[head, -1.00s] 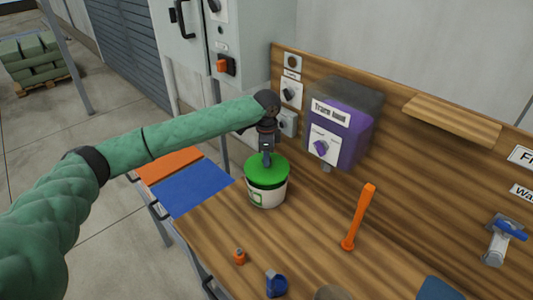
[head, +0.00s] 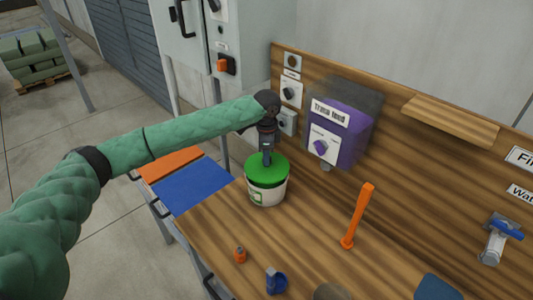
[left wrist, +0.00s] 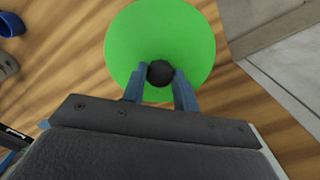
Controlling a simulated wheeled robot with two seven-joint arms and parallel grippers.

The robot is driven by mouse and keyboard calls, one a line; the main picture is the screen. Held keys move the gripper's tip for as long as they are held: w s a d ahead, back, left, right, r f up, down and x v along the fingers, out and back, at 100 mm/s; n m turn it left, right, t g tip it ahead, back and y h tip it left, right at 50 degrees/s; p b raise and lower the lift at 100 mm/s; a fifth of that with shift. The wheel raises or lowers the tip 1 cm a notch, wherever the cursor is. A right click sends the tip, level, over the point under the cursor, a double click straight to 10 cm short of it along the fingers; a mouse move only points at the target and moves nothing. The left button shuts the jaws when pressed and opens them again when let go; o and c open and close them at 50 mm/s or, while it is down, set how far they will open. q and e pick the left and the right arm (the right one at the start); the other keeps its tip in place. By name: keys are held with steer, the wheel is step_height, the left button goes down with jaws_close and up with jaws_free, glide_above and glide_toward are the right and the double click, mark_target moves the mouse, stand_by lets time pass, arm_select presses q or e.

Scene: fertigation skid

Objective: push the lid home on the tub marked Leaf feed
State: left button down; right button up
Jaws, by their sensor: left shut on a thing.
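A white tub (head: 268,193) stands on the wooden bench, with a partly visible label too small to read. A green lid (head: 256,172) lies over its mouth and looks about level; I cannot tell whether it is fully seated. My left gripper (head: 267,160) points down from above the lid. In the left wrist view its blue fingers are shut on the lid's round black knob (left wrist: 160,72), and the green lid (left wrist: 160,30) fills the middle. The lid hides the inside of the tub. My right gripper is not in view.
A purple Trace feed box (head: 345,130) hangs on the back panel close right of the tub.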

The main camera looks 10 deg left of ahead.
arm_select(q)
steer(key=shift+f, duration=0.8)
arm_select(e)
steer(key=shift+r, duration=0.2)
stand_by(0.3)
arm_select(q)
steer(key=shift+p, duration=0.6)
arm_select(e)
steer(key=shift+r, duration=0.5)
arm_select(q)
steer(key=shift+f+p, duration=0.6)
steer(key=shift+p, duration=0.1)
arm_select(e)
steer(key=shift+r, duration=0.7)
arm_select(q)
steer(key=c, duration=1.2)
jaws_free()
steer(key=shift+c, duration=0.2)
steer(key=shift+r, duration=0.15)
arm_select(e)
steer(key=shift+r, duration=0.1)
arm_select(q)
steer(key=shift+r+p, duration=2)
steer(key=shift+r, duration=0.1)
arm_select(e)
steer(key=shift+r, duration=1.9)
